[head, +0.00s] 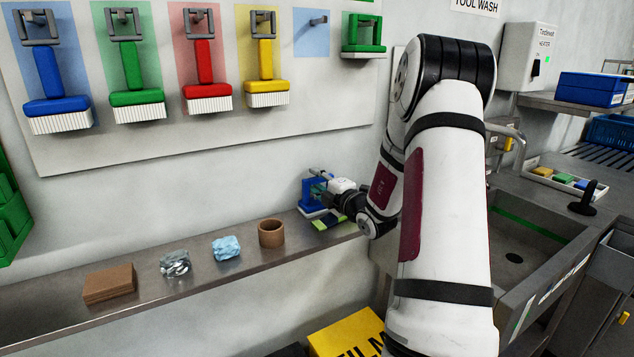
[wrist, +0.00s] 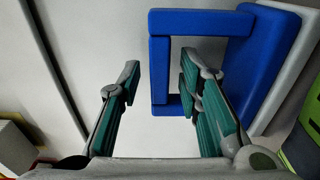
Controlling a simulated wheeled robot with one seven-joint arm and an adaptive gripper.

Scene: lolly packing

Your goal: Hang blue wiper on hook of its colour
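The blue wiper (head: 308,190) stands on the steel ledge, partly hidden behind my gripper in the head view. In the wrist view the blue wiper (wrist: 262,70) shows its rectangular loop handle on the left and a pale strip along its right edge. My gripper (wrist: 160,72) is open, with one finger left of the handle's outer bar and the other in line with the loop's opening. I cannot tell whether they touch it. In the head view my gripper (head: 328,190) is at the wiper. The bare hook (head: 318,20) sticks out from a light blue panel (head: 311,42) on the wall board.
A green wiper (head: 363,35) hangs right of the blue panel, and a yellow brush (head: 265,85) hangs left of it. A brown cup (head: 271,233), blue crumpled piece (head: 226,248), clear crumpled piece (head: 176,264) and brown block (head: 109,284) lie along the ledge. A green-yellow item (head: 328,221) lies beside the wiper.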

